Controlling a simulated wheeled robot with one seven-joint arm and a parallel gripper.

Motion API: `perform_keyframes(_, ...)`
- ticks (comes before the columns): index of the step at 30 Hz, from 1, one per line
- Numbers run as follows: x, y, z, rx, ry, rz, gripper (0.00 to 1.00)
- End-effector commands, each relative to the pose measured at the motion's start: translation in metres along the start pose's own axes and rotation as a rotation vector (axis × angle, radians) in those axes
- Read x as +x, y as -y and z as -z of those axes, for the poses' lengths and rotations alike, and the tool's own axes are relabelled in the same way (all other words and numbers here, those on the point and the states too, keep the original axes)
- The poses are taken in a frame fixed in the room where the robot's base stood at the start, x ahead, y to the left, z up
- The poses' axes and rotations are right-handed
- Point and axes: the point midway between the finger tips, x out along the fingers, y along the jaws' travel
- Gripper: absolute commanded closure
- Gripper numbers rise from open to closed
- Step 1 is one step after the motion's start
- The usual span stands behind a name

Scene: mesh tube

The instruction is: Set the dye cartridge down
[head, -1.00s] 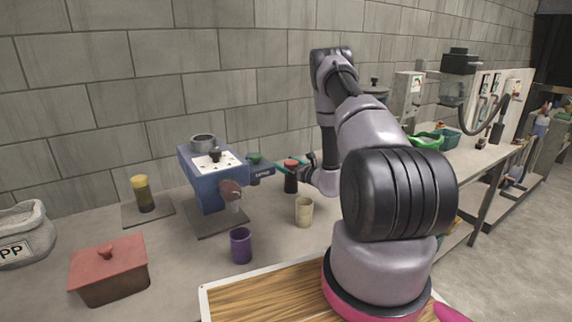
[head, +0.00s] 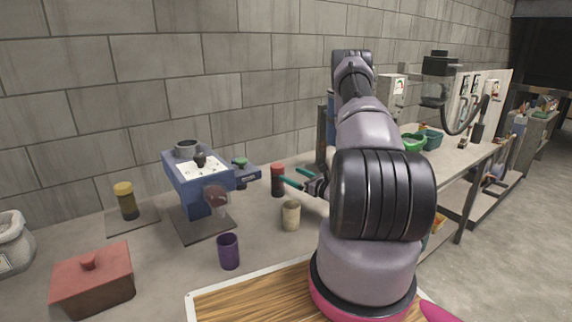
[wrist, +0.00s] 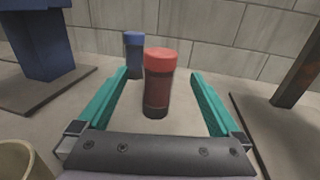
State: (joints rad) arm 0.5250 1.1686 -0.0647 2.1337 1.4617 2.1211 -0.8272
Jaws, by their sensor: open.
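The dye cartridge, which I take to be the dark cylinder with a red cap (head: 277,180), stands upright on the counter to the right of the blue machine. It also shows upright in the middle of the wrist view (wrist: 158,85). My gripper (head: 289,175) is open, with its two teal fingers spread just to the right of the cartridge. In the wrist view the fingers (wrist: 160,74) lie to either side of the cartridge with clear gaps, and neither touches it.
A blue-capped cylinder (wrist: 134,55) stands behind the cartridge. The blue machine (head: 205,180) is to the left. A beige cup (head: 290,216) and a purple cup (head: 228,251) stand in front. A dark post (wrist: 301,65) rises at right.

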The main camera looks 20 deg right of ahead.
Motion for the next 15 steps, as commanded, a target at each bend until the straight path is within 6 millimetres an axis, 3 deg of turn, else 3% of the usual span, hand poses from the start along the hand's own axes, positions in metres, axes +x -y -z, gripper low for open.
perform_keyframes(4, 0.0, -0.003, -0.006, -0.005, 0.004, -0.016, 0.0)
perform_keyframes(7, 0.011, -0.016, -0.032, -0.032, 0.018, -0.091, 0.0)
perform_keyframes(11, 0.03, -0.057, -0.094, -0.111, 0.039, -0.29, 0.0)
perform_keyframes(15, 0.033, -0.119, -0.164, -0.242, 0.037, -0.552, 0.0)
